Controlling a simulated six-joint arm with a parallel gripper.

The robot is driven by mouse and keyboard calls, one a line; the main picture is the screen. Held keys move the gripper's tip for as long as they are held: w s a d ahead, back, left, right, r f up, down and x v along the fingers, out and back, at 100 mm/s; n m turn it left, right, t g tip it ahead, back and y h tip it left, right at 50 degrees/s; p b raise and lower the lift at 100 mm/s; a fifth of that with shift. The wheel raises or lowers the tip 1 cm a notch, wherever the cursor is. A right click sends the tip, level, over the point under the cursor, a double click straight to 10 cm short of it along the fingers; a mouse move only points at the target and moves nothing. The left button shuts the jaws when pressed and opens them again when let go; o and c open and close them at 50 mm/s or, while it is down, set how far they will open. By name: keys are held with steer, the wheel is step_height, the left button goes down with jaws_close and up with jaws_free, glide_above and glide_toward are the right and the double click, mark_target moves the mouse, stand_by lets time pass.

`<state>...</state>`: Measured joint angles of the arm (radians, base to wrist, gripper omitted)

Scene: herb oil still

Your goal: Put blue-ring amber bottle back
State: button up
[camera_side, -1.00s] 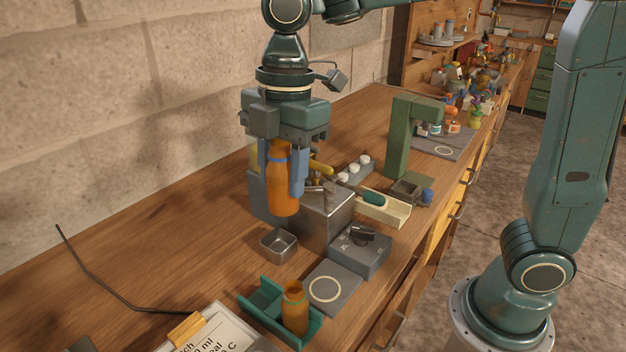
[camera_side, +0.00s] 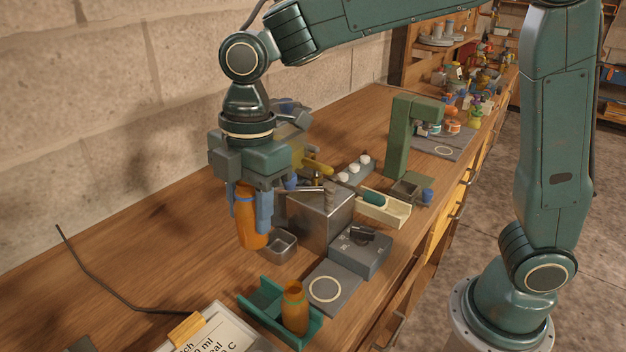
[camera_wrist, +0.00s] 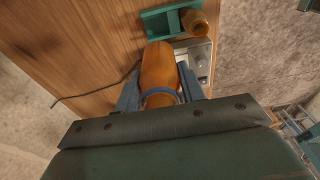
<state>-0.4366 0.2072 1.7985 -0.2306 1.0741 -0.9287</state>
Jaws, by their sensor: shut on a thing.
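The blue-ring amber bottle (camera_side: 248,226) hangs upright in my gripper (camera_side: 252,208) above the wooden bench, left of the small metal cup (camera_side: 278,245). My gripper is shut on it, with the blue fingers on either side near its blue ring. In the wrist view the amber bottle (camera_wrist: 159,68) lies between the fingers, with the blue ring (camera_wrist: 160,92) close to the palm. A green cradle (camera_side: 262,312) at the front holds a second amber bottle (camera_side: 295,310) with a greenish ring, standing at its right end. The cradle's left part is empty.
A metal box (camera_side: 322,212) and a grey unit with a black knob (camera_side: 360,250) stand right of my gripper. A plate with a white circle (camera_side: 326,288) lies beside the cradle. The bench at left is mostly clear, with a thin dark cable (camera_side: 95,280).

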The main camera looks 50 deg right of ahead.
step_height(320, 180, down, 16)
steer(key=shift+r, duration=0.25)
stand_by(0.6)
steer(key=shift+f, duration=0.2)
steer(key=o, duration=1.1)
steer(key=shift+r, duration=0.15)
steer(key=r, duration=0.4)
steer(key=d+r, duration=0.1)
steer(key=r, duration=0.7)
steer(key=shift+d, duration=0.2)
